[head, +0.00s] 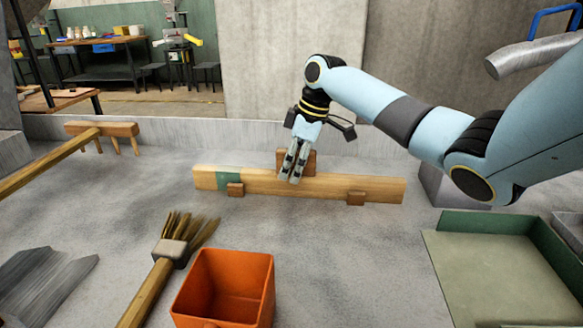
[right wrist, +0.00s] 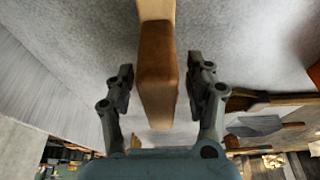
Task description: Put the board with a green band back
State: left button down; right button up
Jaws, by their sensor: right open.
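The board with a green band (head: 340,187) stands on its long edge on the grey floor, its green band (head: 229,178) near its left end. My right gripper (head: 293,167) points down at the middle of the board, open. In the right wrist view, a brown wooden piece and pale wood (right wrist: 155,10) lie between the spread fingers (right wrist: 160,78); contact cannot be told. My left gripper is not in view.
A green tray (head: 485,262) is at right.

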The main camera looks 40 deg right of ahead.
jog(key=v, duration=1.1)
